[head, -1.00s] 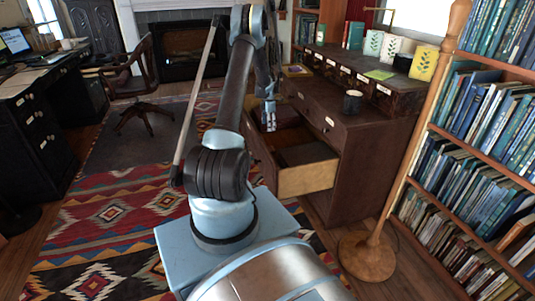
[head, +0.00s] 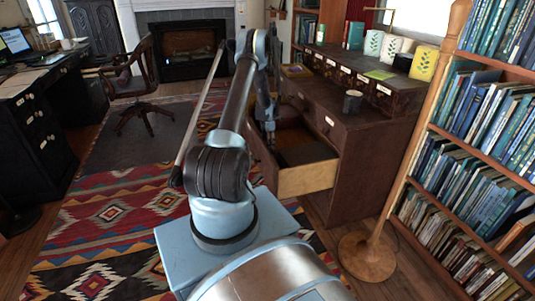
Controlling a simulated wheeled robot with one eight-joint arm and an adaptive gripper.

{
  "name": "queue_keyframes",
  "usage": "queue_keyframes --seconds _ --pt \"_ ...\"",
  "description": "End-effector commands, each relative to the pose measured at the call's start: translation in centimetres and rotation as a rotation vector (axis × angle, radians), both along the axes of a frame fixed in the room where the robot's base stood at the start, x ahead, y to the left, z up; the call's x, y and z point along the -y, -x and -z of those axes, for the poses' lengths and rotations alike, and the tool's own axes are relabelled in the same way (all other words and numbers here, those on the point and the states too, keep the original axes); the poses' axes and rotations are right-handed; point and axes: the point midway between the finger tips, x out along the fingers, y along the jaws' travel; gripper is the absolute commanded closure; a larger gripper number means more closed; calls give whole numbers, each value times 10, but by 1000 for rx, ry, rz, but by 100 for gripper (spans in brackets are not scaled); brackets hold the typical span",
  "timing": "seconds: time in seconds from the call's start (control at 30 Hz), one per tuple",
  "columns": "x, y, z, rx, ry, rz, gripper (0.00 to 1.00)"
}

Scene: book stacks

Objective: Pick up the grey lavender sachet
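My gripper (head: 269,132) hangs fingers-down at the left part of an open drawer (head: 308,180) in the dark wooden cabinet. The fingers look small and dark at this distance, and I cannot tell whether they are open or shut. I cannot make out the grey lavender sachet in this view. The drawer's left part is partly hidden by my arm and gripper; the part of its inside that shows is dark.
A lamp on a round wooden base (head: 366,256) and a full bookshelf (head: 480,130) stand to the right. A patterned rug (head: 110,235) lies at left.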

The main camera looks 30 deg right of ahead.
Motion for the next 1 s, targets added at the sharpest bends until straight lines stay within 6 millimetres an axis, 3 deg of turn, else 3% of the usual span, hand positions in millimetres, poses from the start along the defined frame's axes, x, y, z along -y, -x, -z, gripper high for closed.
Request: queue_keyframes --seconds 0.3,0.57,0.6,0.8,1.0 --pt "-1 -1 39 0 0 0 28" --pt "-1 -1 44 0 0 0 28" --pt "-1 -1 44 0 0 0 31" --pt "-1 -1 44 0 0 0 72" --pt "-1 -1 44 0 0 0 72"
